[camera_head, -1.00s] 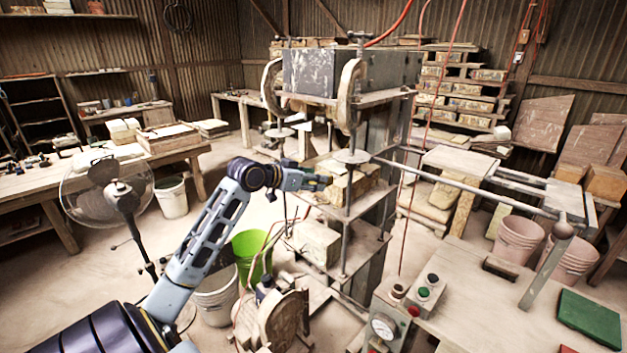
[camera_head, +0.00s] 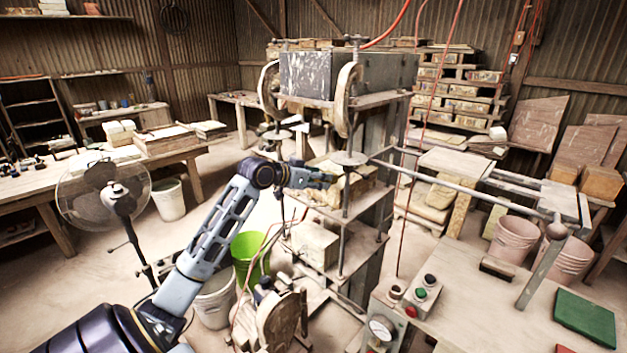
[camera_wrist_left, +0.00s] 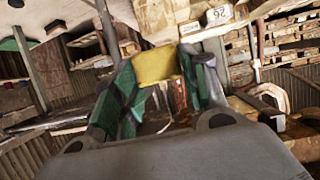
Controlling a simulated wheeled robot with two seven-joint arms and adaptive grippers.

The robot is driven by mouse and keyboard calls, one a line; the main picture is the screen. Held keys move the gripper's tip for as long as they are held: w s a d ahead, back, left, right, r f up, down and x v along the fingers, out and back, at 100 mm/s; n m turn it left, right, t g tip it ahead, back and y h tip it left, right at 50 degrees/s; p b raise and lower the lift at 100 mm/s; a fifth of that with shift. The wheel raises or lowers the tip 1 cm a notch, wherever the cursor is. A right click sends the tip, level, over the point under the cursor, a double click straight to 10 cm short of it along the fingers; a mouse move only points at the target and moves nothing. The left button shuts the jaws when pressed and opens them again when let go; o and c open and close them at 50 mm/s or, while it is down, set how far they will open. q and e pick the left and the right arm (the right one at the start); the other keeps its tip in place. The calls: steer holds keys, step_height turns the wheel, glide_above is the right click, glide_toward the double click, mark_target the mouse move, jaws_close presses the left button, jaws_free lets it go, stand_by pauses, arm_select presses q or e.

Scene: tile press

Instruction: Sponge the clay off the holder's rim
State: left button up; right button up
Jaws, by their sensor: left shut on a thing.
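My left gripper (camera_head: 326,178) reaches into the press from the left. In the left wrist view its green-padded fingers (camera_wrist_left: 160,92) are shut on a yellow sponge (camera_wrist_left: 155,66), held at the fingertips. In the head view the sponge is too small to make out. The pale, clay-coloured holder (camera_head: 357,187) sits on the press table just behind and right of the gripper. I cannot tell whether the sponge touches its rim, and clay on the rim cannot be made out. My right gripper is not in view.
The press head (camera_head: 308,75) hangs above the gripper, with a vertical rod (camera_head: 347,205) close to the fingers. A green bucket (camera_head: 249,257) stands below my forearm. A control panel (camera_head: 420,295) and long lever (camera_head: 470,190) lie to the right. A fan (camera_head: 105,195) stands at left.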

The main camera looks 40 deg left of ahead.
mark_target(336, 186)
arm_select(q)
steer(key=shift+w+d, duration=0.15)
steer(key=shift+w, duration=2)
steer(key=shift+w+d+f+p, duration=0.1)
steer(key=shift+w+d+p, duration=0.1)
steer(key=shift+w, duration=1.1)
steer(key=shift+w+d+f+p, duration=0.1)
steer(key=shift+w+p, duration=0.1)
steer(key=shift+w, duration=1.05)
steer(key=shift+f+b, duration=0.45)
steer(key=shift+f, duration=0.55)
steer(key=shift+f, duration=0.1)
steer(key=shift+p, duration=0.35)
steer(key=shift+f, duration=0.4)
